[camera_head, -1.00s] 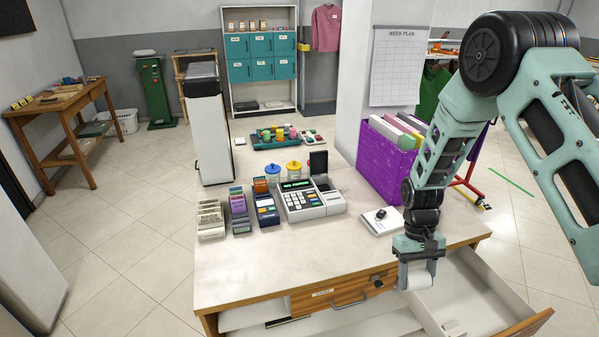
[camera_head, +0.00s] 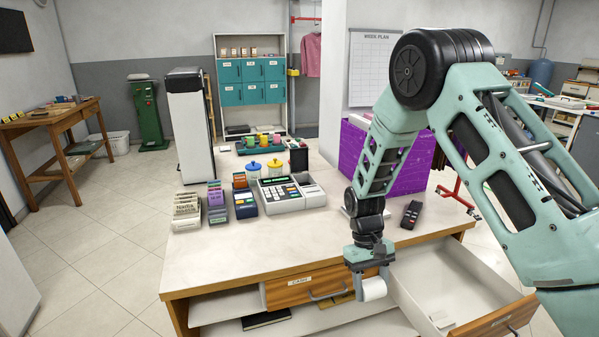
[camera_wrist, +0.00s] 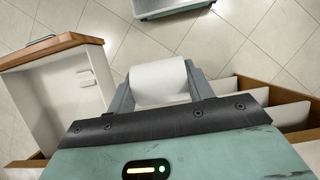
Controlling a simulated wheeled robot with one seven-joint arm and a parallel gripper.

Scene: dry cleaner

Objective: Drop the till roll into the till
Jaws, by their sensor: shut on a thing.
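The till roll (camera_head: 374,289) is a white paper cylinder. My gripper (camera_head: 366,284) is shut on it in front of the desk's front edge, beside the open drawer. The wrist view also shows the roll (camera_wrist: 160,83) lying crosswise between the two fingers of my gripper (camera_wrist: 163,92). The till (camera_head: 283,196) is a grey-white machine with a keypad and green display on the desk, left of and beyond my gripper. Its dark lid (camera_head: 298,158) stands raised at the right rear, over an open bay. The bay's inside is hard to make out.
The desk top (camera_head: 270,240) is clear between the till and the front edge. Card stacks (camera_head: 187,210) stand left of the till, two lidded jars behind. A black handset (camera_head: 411,214) and purple box (camera_head: 410,177) are at right. An open drawer (camera_head: 455,278) juts out front right.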

